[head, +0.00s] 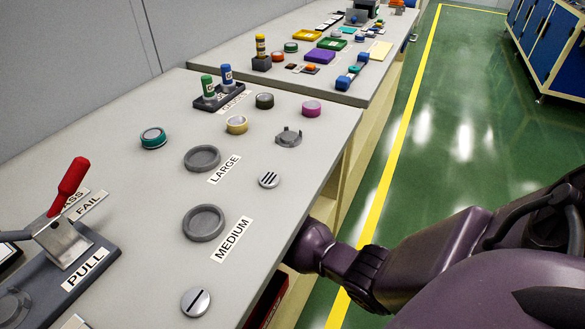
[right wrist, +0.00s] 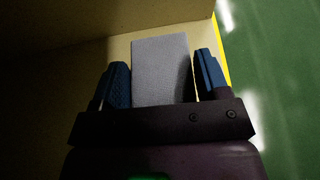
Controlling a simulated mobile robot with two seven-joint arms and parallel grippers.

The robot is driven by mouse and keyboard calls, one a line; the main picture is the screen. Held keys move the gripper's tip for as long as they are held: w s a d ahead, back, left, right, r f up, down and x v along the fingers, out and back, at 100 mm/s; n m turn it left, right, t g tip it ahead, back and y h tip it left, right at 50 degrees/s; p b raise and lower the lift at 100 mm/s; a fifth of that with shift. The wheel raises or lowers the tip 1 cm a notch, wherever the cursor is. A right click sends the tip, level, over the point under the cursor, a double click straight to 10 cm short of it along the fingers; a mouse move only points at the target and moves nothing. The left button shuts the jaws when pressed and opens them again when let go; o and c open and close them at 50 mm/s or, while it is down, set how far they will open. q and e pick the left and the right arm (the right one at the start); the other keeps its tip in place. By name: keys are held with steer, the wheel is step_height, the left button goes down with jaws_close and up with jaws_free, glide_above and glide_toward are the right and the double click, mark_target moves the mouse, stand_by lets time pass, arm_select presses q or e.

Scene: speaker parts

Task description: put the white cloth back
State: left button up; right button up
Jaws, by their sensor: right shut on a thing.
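The white cloth (right wrist: 160,82) shows in the right wrist view as a pale grey-white rectangular piece. My right gripper (right wrist: 162,58) has its two blue fingers on either side of the cloth and is shut on it. The cloth sticks out beyond the fingertips. In the head view my right arm (head: 420,258) reaches to the table's right edge, below the top. The gripper and the cloth are hidden there by the table.
The tan shelf space (right wrist: 60,85) under the table surrounds the right gripper. On the grey table top (head: 130,220) are a red-handled lever (head: 70,187), dark rings (head: 204,222) and several small discs.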

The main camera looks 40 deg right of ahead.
steer(key=f, duration=0.1)
steer(key=f+b, duration=0.1)
steer(key=f, duration=0.2)
steer(key=shift+s+f, duration=0.1)
steer(key=shift+s, duration=0.15)
steer(key=shift+w+f+b, duration=0.15)
steer(key=shift+f+b, duration=0.25)
steer(key=shift+f, duration=0.35)
step_height(320, 180, down, 3)
steer(key=shift+r+b, duration=0.1)
steer(key=shift+b, duration=0.75)
steer(key=shift+f, duration=0.3)
steer(key=shift+w+r, duration=0.1)
steer(key=shift+r, duration=0.1)
steer(key=shift+f, duration=0.2)
steer(key=o, duration=1)
arm_select(q)
steer(key=shift+w+d+f+m+t, duration=0.35)
steer(key=shift+w+d+m, duration=0.1)
steer(key=shift+w+m, duration=0.25)
arm_select(e)
steer(key=shift+o, duration=0.2)
